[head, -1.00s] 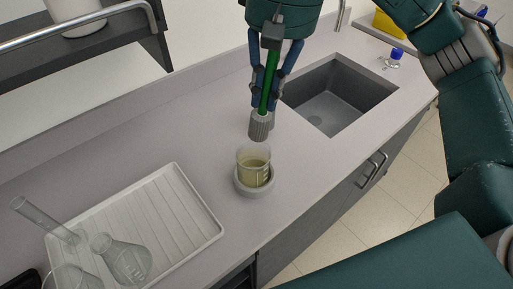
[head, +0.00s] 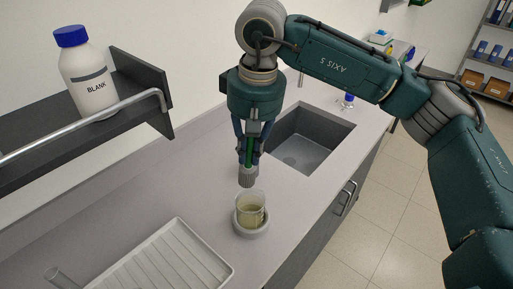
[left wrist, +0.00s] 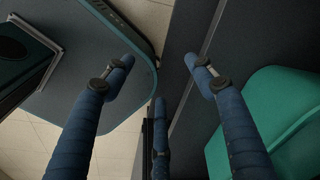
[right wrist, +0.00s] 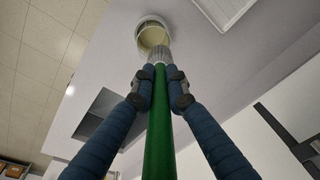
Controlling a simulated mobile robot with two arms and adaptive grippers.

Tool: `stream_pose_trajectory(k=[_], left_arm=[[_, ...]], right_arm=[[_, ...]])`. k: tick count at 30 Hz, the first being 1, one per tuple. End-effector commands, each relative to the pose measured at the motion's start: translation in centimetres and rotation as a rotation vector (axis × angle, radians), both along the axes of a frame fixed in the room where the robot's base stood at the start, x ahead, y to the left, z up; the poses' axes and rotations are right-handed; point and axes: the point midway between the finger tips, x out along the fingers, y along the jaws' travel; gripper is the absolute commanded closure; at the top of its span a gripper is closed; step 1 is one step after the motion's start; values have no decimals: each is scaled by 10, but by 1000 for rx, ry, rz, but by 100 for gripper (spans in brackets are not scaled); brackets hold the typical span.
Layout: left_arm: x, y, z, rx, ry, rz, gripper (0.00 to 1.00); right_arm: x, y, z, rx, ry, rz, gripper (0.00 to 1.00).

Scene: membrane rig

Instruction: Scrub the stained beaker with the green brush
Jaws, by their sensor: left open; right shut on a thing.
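The stained beaker (head: 251,207) stands upright in a round grey holder (head: 252,231) on the counter, with a yellowish-brown film on its glass. My right gripper (head: 248,154) is shut on the green brush (right wrist: 159,130), which hangs nearly upright with its grey bristle head (head: 247,177) down. The bristle head is just above the beaker's rim and slightly left of its middle in the head view. In the right wrist view the beaker (right wrist: 152,38) shows beyond the brush tip. My left gripper (left wrist: 160,75) is open and empty, away from the counter objects.
A white ribbed drying tray (head: 165,262) lies at the front left with glassware (head: 60,278) at its edge. A sink (head: 305,140) is behind the beaker to the right. A shelf with a rail holds a bottle marked BLANK (head: 92,80). Counter around the holder is clear.

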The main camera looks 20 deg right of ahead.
Motion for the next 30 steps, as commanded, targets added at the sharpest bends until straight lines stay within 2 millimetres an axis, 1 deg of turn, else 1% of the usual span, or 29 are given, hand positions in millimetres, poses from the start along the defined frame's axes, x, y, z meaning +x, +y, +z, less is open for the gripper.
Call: stream_pose_trajectory(k=[2,7,10,14,20,21,26,30], left_arm=[[0,-7,-3,-8,1,2,44],[0,-32,-10,-36,0,5,44],[1,-41,-15,-47,-2,2,44],[1,-38,-22,-43,-2,0,44],[1,-20,-32,-23,-2,1,44],[1,-18,-36,-21,-2,1,44],[1,-17,-52,-19,-2,3,44],[1,-20,-65,-22,-1,4,44]], right_arm=[[0,0,-5,0,1,0,100],[0,0,-16,0,2,0,100],[-1,0,-25,0,2,0,100],[0,0,-38,0,1,0,100],[-1,-1,-58,0,2,-2,100],[-1,-1,-64,0,2,-2,100],[0,-1,-80,0,1,-2,100],[0,-1,-94,0,1,-1,100]])
